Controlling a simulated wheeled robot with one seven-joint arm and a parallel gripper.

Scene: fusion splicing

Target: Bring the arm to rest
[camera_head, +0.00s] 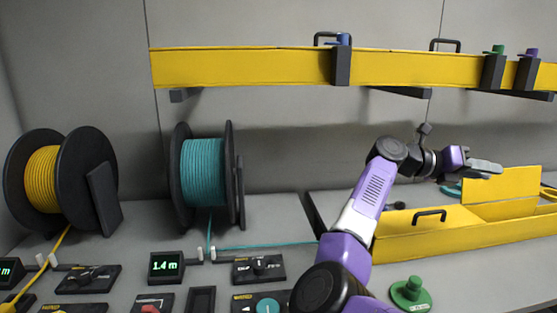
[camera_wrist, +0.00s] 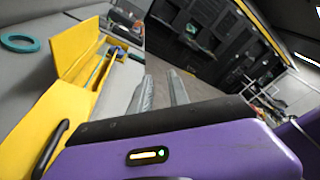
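My gripper (camera_head: 484,167) is at the right of the head view, at the end of my bent purple and white arm. It is raised above and in front of the open yellow box. In the wrist view its two grey fingers (camera_wrist: 160,92) stand apart with a gap between them, and nothing is held there.
A yellow spool (camera_head: 42,180) and a teal spool (camera_head: 203,170) stand at left. A teal line runs right from the teal spool. A yellow overhead duct (camera_head: 240,67) spans the back. A green knob (camera_head: 410,292) and a 1.4 m display (camera_head: 166,267) are in front.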

